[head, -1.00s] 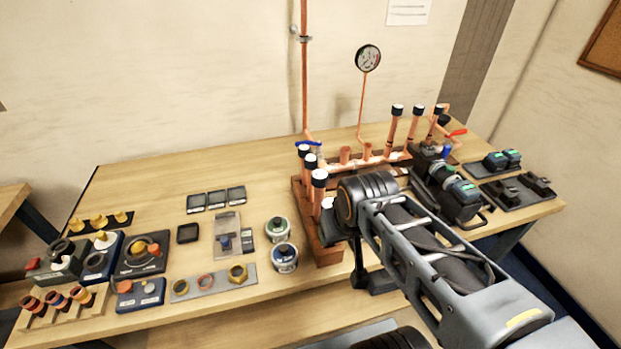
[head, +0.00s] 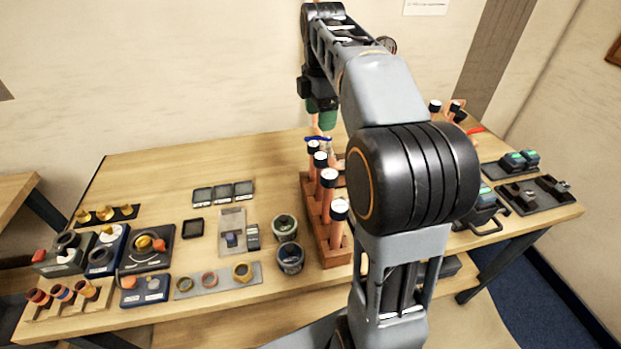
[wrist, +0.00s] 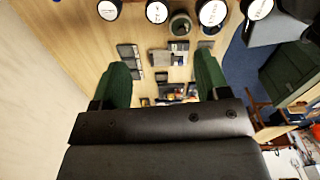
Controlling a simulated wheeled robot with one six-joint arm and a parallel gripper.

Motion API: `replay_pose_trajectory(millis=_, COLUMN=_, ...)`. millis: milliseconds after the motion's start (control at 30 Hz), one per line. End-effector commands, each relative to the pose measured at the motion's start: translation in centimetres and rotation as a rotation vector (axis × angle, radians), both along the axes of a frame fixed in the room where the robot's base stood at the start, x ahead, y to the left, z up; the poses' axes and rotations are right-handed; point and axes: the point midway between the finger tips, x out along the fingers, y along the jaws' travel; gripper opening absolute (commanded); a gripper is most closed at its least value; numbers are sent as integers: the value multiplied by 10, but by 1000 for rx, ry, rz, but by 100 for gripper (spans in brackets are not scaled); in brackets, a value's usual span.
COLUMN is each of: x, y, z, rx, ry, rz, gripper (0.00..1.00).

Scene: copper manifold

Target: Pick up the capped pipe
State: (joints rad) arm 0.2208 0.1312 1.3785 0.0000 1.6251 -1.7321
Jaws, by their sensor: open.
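Several upright copper pipes with black, white-topped caps stand in a row in a wooden rack (head: 334,256). The nearest capped pipe (head: 337,238) is partly beside my arm in the head view. In the wrist view the caps line the top edge, one of them a capped pipe at centre left (wrist: 157,11). I cannot tell which pipe the task means. My gripper (head: 322,112) has green fingers and is above the back end of the row. In the wrist view my gripper (wrist: 162,66) is open, its fingers wide apart and nothing between them.
Two round tins (head: 289,258) stand left of the rack. Further left are dark trays (head: 223,193), a grey strip with rings (head: 218,280) and several fittings. Behind the rack is a blue valve handle (head: 318,138). My arm hides the manifold's middle. The table's back left is clear.

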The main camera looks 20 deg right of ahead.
Motion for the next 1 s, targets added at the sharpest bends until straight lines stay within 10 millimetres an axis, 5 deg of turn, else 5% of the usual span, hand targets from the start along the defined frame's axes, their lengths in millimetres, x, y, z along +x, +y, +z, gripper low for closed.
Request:
replay_pose_trajectory(millis=500, x=1, y=-12, z=-72, rx=1, ry=9, rz=17, gripper=69)
replay_pose_trajectory(millis=1000, x=1, y=-11, z=-117, rx=3, ry=11, rz=20, gripper=69)
